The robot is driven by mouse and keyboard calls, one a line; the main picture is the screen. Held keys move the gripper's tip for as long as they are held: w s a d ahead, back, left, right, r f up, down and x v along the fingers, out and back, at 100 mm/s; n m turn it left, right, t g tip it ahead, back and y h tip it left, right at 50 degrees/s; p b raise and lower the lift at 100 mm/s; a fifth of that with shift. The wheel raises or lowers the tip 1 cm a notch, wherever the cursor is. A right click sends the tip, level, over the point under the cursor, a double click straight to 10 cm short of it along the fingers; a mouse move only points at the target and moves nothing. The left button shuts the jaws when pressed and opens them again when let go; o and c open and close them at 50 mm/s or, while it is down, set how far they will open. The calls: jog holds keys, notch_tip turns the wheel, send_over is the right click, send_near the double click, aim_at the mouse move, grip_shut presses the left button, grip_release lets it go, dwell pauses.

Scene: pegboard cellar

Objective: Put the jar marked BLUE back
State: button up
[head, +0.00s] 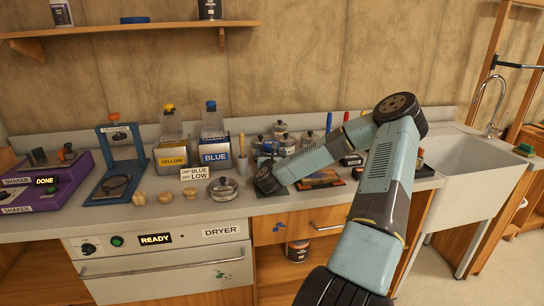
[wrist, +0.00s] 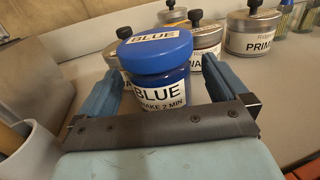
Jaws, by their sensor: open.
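The jar marked BLUE (wrist: 158,72) stands upright in the wrist view, with a blue lid and a white label reading BLUE and a shake time. My gripper (wrist: 160,66) is open, with one blue finger on each side of the jar. I cannot tell whether either finger touches it. The jar's lower part is hidden behind the gripper's dark front bar. In the head view my arm reaches down to the counter at the middle, and its end hides the jar or leaves it too small to make out.
Several grey, black-knobbed tins, one marked PRIMER (wrist: 252,33), stand close behind the jar. In the head view, the BLUE dispenser (head: 214,152), YELLOW dispenser (head: 172,155), a small sign (head: 194,174) and a lidded pot (head: 223,187) stand left of my arm. A purple shaker (head: 62,180) reads DONE.

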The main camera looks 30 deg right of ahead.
jog(key=shift+x, duration=1.1)
jog(key=shift+c, duration=0.4)
jog(key=shift+r, duration=0.1)
jog(key=c, duration=1.3)
